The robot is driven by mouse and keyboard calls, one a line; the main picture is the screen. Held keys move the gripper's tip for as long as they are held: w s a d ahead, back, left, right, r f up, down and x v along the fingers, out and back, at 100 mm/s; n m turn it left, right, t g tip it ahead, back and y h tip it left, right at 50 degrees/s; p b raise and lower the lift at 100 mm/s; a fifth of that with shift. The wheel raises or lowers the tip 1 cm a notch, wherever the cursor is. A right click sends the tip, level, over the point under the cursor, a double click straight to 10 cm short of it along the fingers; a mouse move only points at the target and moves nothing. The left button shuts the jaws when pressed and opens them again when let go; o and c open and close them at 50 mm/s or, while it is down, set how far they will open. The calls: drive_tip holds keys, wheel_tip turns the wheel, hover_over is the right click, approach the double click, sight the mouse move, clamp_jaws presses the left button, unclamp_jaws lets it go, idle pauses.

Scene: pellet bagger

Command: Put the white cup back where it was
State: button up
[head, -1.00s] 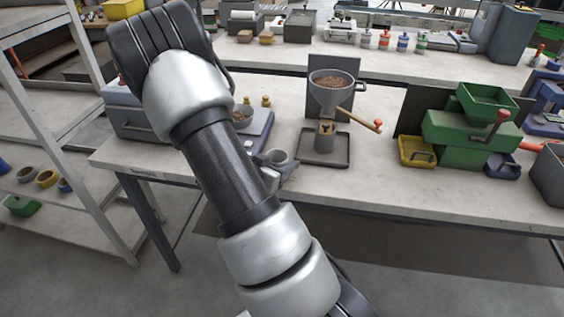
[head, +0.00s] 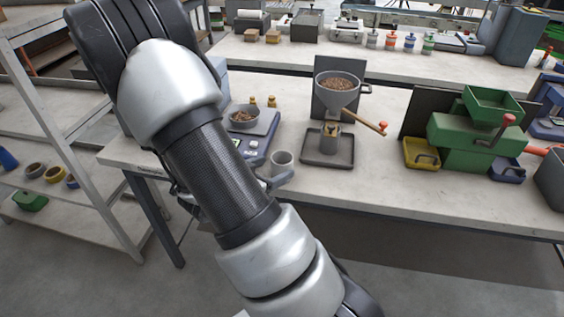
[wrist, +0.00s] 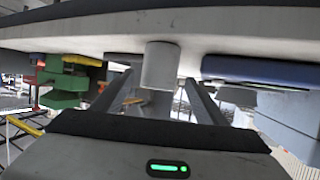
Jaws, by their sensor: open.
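The white cup (head: 282,159) stands upright on the front bench, near its front edge, between the scale and the funnel stand. It also shows in the wrist view (wrist: 160,66), where the picture is upside down. My gripper (head: 277,182) is at the bench's front edge, just on the near side of the cup. In the wrist view my gripper (wrist: 158,82) is open, with one finger on each side of the cup's line. I cannot tell whether the fingertips still reach around the cup. My arm hides part of the gripper in the head view.
The scale (head: 262,138) with a bowl of pellets (head: 243,117) is left of the cup. The funnel (head: 338,88) stands over a dark tray (head: 328,148) to the right. A green machine (head: 468,135) is farther right. The bench between them is clear.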

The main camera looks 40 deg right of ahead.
sight(275, 167)
drive_tip(key=v, duration=0.3)
drive_tip(key=shift+a+r, duration=0.1)
drive_tip(key=shift+a, duration=0.2)
drive_tip(key=w+a+r+n+t+y, duration=0.1)
drive_tip(key=w+a+r+t+y, duration=0.25)
drive_tip(key=w+a, duration=0.25)
drive_tip(key=w+a+r+n+t+y, duration=0.1)
drive_tip(key=a+r+n+t+y, duration=0.1)
drive_tip(key=a+r+n+y, duration=0.7)
drive_tip(key=s+a+r+n+g+y, duration=0.1)
drive_tip(key=s+a+r+y, duration=0.1)
drive_tip(key=s+a+r, duration=0.5)
drive_tip(key=s+d+r+n+g+h, duration=0.1)
drive_tip(key=s+d+n+g, duration=0.2)
drive_tip(key=s, duration=1.1)
drive_tip(key=shift+s+d+h, duration=0.25)
drive_tip(key=shift+d+h, duration=0.1)
drive_tip(key=shift+d, duration=0.1)
drive_tip(key=shift+r, duration=0.1)
